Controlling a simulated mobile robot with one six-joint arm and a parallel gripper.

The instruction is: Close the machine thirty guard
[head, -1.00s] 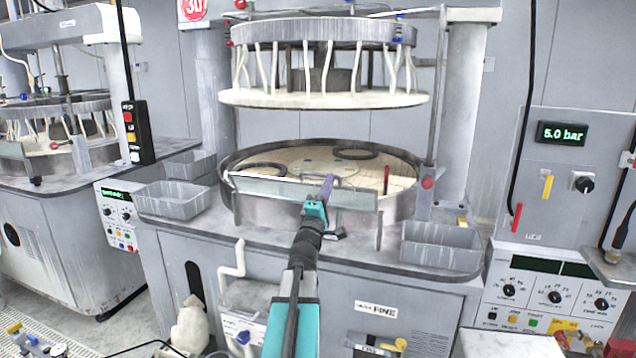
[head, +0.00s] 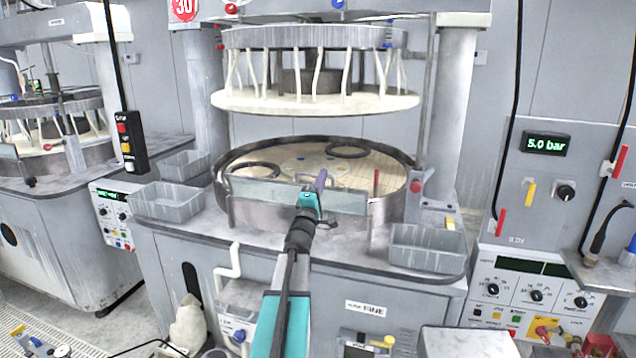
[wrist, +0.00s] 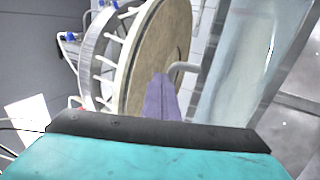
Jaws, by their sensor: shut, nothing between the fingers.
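The machine marked 30 (head: 184,8) stands in the middle of the head view. Its guard is a clear panel (head: 258,191) at the front rim of the round lower platen (head: 375,163). In the wrist view the guard (wrist: 238,60) is a tilted glassy pane at the right. A pale bent rod (wrist: 184,67) shows beside it. My gripper (head: 321,178) is at the middle of the guard, near its top edge. Its purple fingers (wrist: 161,98) are together and empty, close to the rod. I cannot tell whether they touch the rod or the guard.
The upper plate (head: 315,101) hangs above the platen with a clear gap. Grey bins (head: 427,248) and (head: 165,201) sit on the deck at both sides. A control pendant (head: 131,142) hangs at the left. A pressure panel (head: 546,144) stands at the right.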

